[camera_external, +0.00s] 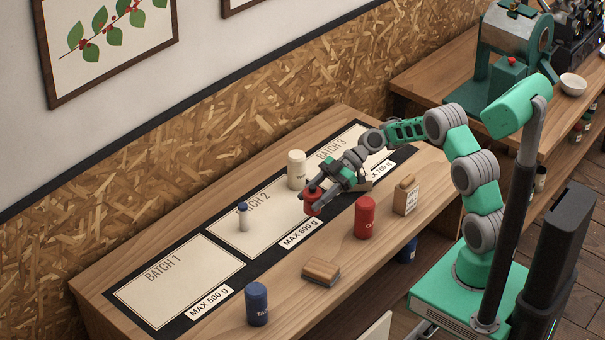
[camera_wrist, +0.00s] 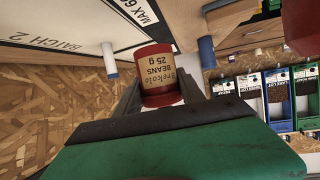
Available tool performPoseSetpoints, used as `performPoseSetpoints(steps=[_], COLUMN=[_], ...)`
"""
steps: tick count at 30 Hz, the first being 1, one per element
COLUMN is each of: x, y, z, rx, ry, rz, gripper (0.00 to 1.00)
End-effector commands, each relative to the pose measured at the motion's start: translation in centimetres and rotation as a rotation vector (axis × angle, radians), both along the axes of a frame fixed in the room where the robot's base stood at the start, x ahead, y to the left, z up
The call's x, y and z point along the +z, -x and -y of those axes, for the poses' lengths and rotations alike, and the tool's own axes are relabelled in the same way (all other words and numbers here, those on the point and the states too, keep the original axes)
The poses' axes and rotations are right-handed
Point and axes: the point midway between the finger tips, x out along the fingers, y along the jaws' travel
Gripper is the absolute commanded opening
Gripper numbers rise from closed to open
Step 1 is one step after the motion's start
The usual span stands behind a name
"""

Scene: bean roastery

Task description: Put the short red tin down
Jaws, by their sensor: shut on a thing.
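The short red tin (camera_external: 313,209) is between the fingers of my gripper (camera_external: 314,194), over the right part of the BATCH 2 field (camera_external: 222,232). I cannot tell whether its base touches the board. In the wrist view the short red tin (camera_wrist: 158,77) shows a cream label reading "BEANS 25 g", and my gripper (camera_wrist: 160,98) is shut on it from both sides. A taller red tin (camera_external: 365,218) stands on the bare wood just right of the board.
A cream tin (camera_external: 297,170) stands behind my gripper. A thin white vial with a blue cap (camera_external: 243,218) stands in BATCH 2. A wooden block (camera_external: 321,271), a blue tin (camera_external: 257,305) and a wooden holder (camera_external: 406,196) line the front. BATCH 1 (camera_external: 175,281) is clear.

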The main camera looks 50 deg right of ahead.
Motion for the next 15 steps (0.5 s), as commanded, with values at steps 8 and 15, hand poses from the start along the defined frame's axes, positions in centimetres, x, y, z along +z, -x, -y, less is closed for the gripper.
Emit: performPoseSetpoints(steps=[8,15], x=[-4.4,-7.5], y=[-3.4,-3.9], z=[-0.7,-0.8], rx=[-0.001,-0.003], ry=[-0.001,-0.001], rz=[-0.005,-0.007], gripper=[0.06,0.06])
